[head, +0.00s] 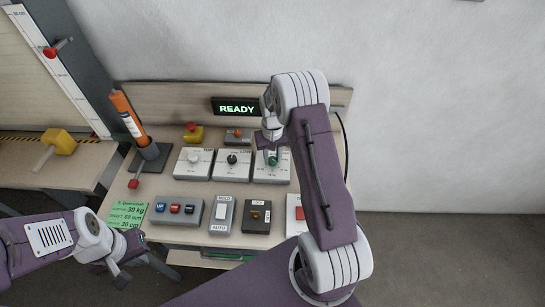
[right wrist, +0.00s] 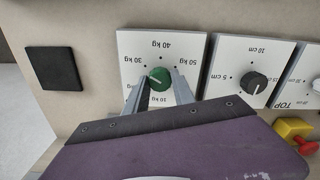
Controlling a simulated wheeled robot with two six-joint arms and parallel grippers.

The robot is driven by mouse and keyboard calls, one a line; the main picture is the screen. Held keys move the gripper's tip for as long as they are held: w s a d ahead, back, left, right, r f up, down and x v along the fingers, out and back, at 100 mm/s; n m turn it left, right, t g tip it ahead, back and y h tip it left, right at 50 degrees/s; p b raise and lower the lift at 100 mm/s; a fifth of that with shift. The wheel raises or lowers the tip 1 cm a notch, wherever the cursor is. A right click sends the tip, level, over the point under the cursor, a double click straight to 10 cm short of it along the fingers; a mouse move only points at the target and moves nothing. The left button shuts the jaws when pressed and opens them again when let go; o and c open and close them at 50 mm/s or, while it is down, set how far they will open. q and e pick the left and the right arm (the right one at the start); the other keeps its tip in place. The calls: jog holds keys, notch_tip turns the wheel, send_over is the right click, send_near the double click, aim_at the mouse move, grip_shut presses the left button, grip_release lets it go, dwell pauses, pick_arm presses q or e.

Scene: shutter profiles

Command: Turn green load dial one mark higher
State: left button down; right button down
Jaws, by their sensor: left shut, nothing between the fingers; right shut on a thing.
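The green load dial (right wrist: 160,79) sits on a white plate (right wrist: 131,44) marked in kg, with 30 kg, 40 kg and 50 kg readable around it. Its pale pointer line seems to point left, roughly toward the 30 kg side; the exact mark is hard to tell. My right gripper (right wrist: 158,86) is shut on the dial, one finger on each side. In the head view the green dial (head: 272,158) shows under my right gripper (head: 271,150), and my arm partly hides its panel. My left gripper (head: 122,279) is shut and empty, low at the left, away from the panels.
Two other dial boxes, one with a black knob (head: 232,158), stand left of the green one. A READY display (head: 237,107), a red-capped yellow button (head: 193,133), a row of switch boxes (head: 175,211) and a green note (head: 127,215) surround them. Bare wall fills the right.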

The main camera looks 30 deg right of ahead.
aim_at(272, 159)
dwell(0.4)
jog(key=c, duration=1.1)
grip_release()
jog(key=shift+o, duration=0.2)
notch_tip(272, 159, up, 9)
jog(key=b, duration=0.1)
